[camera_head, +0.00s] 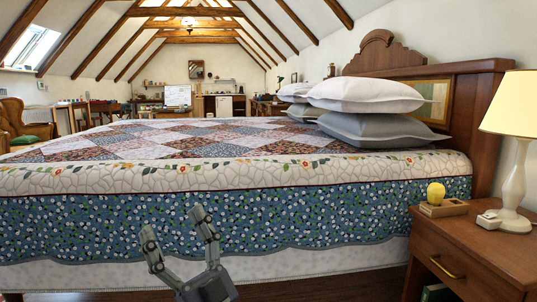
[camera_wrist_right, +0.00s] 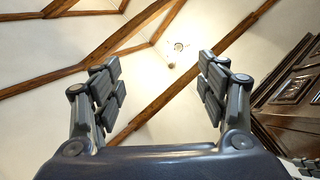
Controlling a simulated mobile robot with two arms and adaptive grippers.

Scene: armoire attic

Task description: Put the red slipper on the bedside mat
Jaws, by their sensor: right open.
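My right gripper (camera_head: 174,222) is raised in front of the bed's side, its fingers spread apart and pointing up. In the right wrist view the right gripper (camera_wrist_right: 160,72) is also open, with nothing between its fingers and the beamed ceiling behind. I see no red slipper and no bedside mat in either view. My left gripper is not in view.
A bed with a patchwork quilt (camera_head: 245,220) spans the view, with pillows (camera_head: 368,95) at its right end. A wooden nightstand (camera_head: 480,245) at right holds a lamp (camera_head: 513,150) and a yellow object (camera_head: 436,193) on a wooden holder. The floor is mostly hidden.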

